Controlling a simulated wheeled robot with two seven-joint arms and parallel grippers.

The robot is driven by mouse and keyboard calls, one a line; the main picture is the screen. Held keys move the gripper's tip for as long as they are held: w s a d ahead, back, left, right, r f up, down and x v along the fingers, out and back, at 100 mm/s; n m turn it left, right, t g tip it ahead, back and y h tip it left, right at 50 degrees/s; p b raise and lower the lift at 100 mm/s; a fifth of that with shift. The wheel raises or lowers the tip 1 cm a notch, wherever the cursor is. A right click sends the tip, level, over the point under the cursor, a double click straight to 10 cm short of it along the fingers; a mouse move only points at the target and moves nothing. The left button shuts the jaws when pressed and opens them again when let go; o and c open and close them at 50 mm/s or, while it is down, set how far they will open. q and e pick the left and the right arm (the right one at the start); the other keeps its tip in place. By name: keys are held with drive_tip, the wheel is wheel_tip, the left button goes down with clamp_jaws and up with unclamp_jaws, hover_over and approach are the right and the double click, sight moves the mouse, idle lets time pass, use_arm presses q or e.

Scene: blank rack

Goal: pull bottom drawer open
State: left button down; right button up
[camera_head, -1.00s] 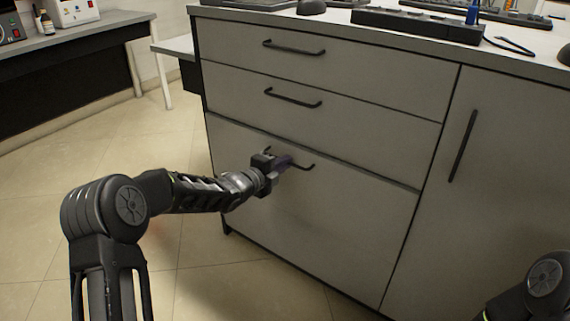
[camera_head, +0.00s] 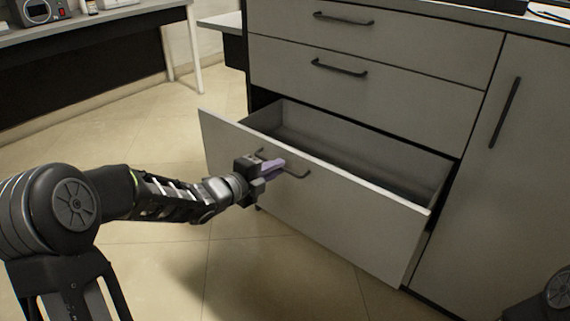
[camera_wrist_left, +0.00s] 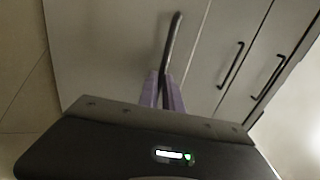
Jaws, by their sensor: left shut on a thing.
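The bottom drawer (camera_head: 330,217) of the grey cabinet stands pulled well out, and its inside shows empty where I can see it. Its dark bar handle (camera_head: 296,174) is on the front panel. My left gripper (camera_head: 277,169) is shut on this handle, its purple fingers around the bar. In the left wrist view the fingers (camera_wrist_left: 162,92) close on the handle (camera_wrist_left: 172,45), which runs up from them. My right gripper is not in view; only part of my right arm shows at the bottom right corner.
Two upper drawers, the top one (camera_head: 400,35) and the middle one (camera_head: 400,95), are closed. A cabinet door (camera_head: 530,150) with a vertical handle is shut at the right. A bench (camera_head: 90,75) stands at the back left. The tiled floor (camera_head: 235,270) before the drawer is clear.

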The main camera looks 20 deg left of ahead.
use_arm(q)
drive_tip(key=shift+f+v, duration=0.25)
drive_tip(key=shift+v, duration=0.95)
drive_tip(key=c, duration=1.5)
unclamp_jaws()
drive_tip(key=shift+c, duration=0.2)
drive_tip(key=p+v, duration=0.2)
drive_tip(key=v, duration=0.5)
drive_tip(key=shift+s, duration=0.4)
drive_tip(key=shift+a+n, duration=0.15)
drive_tip(key=shift+n, duration=0.15)
